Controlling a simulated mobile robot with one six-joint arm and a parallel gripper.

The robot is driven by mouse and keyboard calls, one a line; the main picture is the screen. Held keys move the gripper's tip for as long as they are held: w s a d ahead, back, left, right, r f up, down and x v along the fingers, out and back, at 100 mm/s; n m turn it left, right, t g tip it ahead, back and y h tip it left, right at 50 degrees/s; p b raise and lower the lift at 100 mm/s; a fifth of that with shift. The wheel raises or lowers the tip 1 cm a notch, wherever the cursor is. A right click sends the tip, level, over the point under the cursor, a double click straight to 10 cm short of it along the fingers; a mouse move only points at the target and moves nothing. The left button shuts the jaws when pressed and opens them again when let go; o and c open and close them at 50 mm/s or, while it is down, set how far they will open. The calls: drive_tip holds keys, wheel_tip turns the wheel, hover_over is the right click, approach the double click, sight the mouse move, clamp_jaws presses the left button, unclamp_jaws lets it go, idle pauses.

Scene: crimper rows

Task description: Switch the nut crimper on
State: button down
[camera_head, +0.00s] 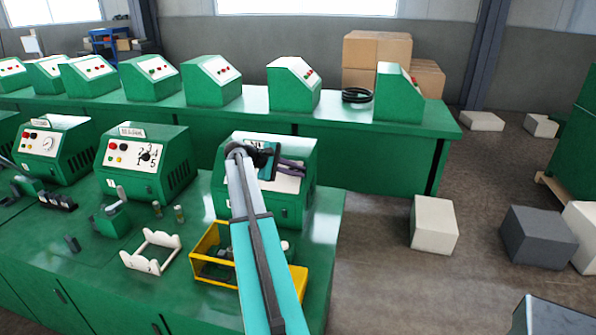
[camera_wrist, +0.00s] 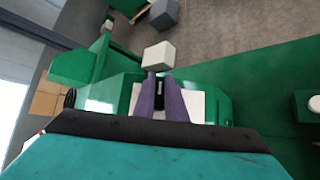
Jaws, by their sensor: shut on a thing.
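The nut crimper (camera_head: 304,205) is the green box machine at the right end of the front bench, with a white sloping panel, largely covered by my arm. Its label is mostly hidden; only the first letters show. My gripper (camera_head: 291,167) is at this panel, its purple fingers reaching over it from the left. In the wrist view my gripper (camera_wrist: 160,92) has its two fingers close together on a small dark switch (camera_wrist: 159,96) against the white panel (camera_wrist: 196,104). The fingers hide most of the switch, so its position cannot be read.
A yellow frame (camera_head: 205,245) and a white cradle (camera_head: 150,252) are on the front bench (camera_head: 330,215). A back bench carries several green machines. Blocks lie on the floor at right.

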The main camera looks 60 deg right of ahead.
drive_tip(key=shift+w+a, duration=0.1)
drive_tip(key=shift+w, duration=0.15)
drive_tip(key=c, duration=1.8)
unclamp_jaws()
drive_tip(key=shift+r, duration=0.1)
drive_tip(key=shift+s, duration=0.1)
drive_tip(key=b+v, duration=0.3)
drive_tip(key=v, duration=1)
drive_tip(key=shift+a+r, duration=0.2)
drive_tip(key=shift+r, duration=0.05)
